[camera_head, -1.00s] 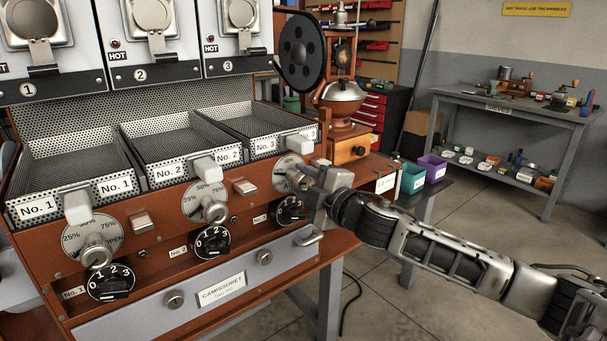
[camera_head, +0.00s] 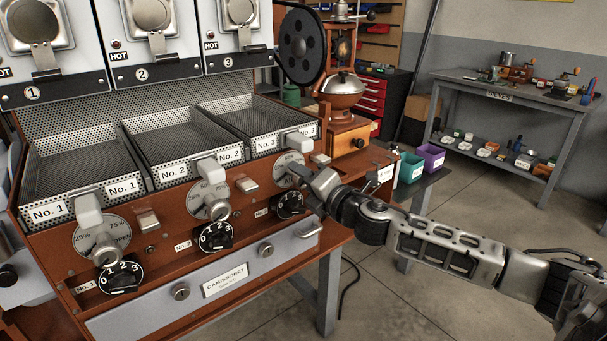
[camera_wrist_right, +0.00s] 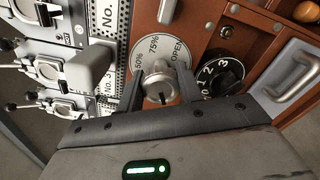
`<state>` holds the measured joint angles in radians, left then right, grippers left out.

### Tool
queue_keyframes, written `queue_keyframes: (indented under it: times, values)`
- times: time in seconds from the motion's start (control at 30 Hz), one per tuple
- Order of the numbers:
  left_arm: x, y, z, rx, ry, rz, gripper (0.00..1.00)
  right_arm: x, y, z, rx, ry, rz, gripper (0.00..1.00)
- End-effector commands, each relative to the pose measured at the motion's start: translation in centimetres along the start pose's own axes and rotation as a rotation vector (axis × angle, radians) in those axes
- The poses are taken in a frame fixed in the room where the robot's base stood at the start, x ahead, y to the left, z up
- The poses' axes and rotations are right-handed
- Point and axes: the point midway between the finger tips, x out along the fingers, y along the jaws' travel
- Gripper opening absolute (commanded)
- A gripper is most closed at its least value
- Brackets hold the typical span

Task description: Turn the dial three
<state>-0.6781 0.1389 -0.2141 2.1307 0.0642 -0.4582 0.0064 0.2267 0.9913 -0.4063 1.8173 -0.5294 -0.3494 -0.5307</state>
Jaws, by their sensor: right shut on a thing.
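The third percent dial (camera_head: 287,165) is a pale disc at the right end of the roaster front, partly hidden by my right gripper (camera_head: 303,181). A black dial (camera_head: 290,206) marked 1, 2, 3 sits just below, also in the wrist view (camera_wrist_right: 222,76). My left gripper is not in view.
Two more percent dials (camera_head: 209,200) and black dials (camera_head: 216,237) lie to the left. Perforated trays (camera_head: 248,125) sit above. A grinder (camera_head: 345,100) stands behind. Floor to the right is free.

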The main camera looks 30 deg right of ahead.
Motion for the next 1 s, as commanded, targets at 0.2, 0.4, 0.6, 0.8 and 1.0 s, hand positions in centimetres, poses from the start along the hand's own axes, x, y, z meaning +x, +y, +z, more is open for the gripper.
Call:
queue_keyframes:
  times: [0.2,0.4,0.6,0.8,1.0]
  values:
    - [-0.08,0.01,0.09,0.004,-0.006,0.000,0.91,-0.02,-0.04,-0.12,-0.049,0.003,-0.001,0.13]
    - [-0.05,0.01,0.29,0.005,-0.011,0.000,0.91,-0.02,-0.07,-0.13,-0.062,0.003,-0.001,0.13]
    - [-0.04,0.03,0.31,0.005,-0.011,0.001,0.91,-0.02,-0.09,-0.14,-0.063,0.003,-0.001,0.13]
    - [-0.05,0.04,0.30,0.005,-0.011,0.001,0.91,-0.02,-0.07,-0.11,-0.062,0.002,-0.001,0.57]
    - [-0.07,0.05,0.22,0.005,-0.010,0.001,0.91,-0.02,-0.04,-0.05,-0.060,0.001,-0.001,0.57]
